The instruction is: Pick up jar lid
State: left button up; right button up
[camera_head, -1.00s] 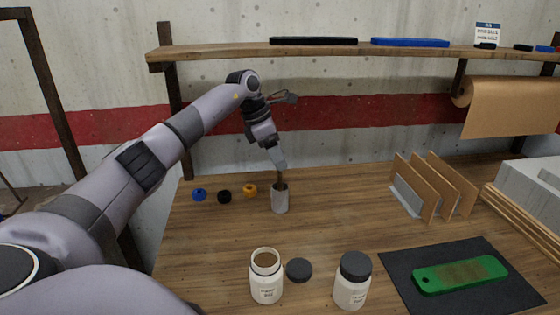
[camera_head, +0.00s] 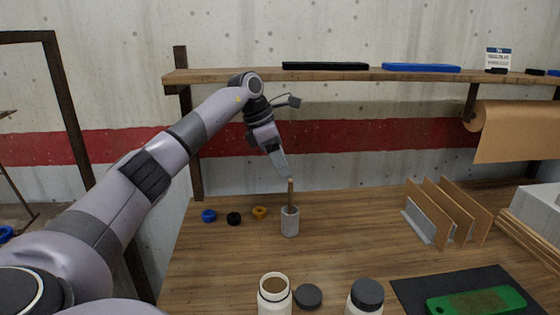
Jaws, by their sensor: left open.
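The dark jar lid (camera_head: 308,296) lies flat on the wooden table, just right of an open white jar (camera_head: 274,297) with brown contents. A second white jar with a dark lid on (camera_head: 367,293) stands further right; its lower part is cut off by the frame. My left gripper (camera_head: 287,175) is open, well behind the loose lid, above a grey cup (camera_head: 290,222) with a brown stick standing in it. The fingertips are close to the stick's top; whether they touch it I cannot tell. My right gripper is not in view.
Blue, black and orange rings (camera_head: 234,218) lie left of the cup. A rack with upright brown panels (camera_head: 445,212) stands at the right. A green board (camera_head: 478,303) lies on a dark mat (camera_head: 412,290). A shelf (camera_head: 330,76) spans the wall. The table between cup and jars is clear.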

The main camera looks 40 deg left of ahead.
aim_at(308, 296)
jog(key=k+l, duration=0.35)
jog(key=l, duration=0.15)
jog(key=k+l, duration=0.4)
jog(key=l, duration=0.1)
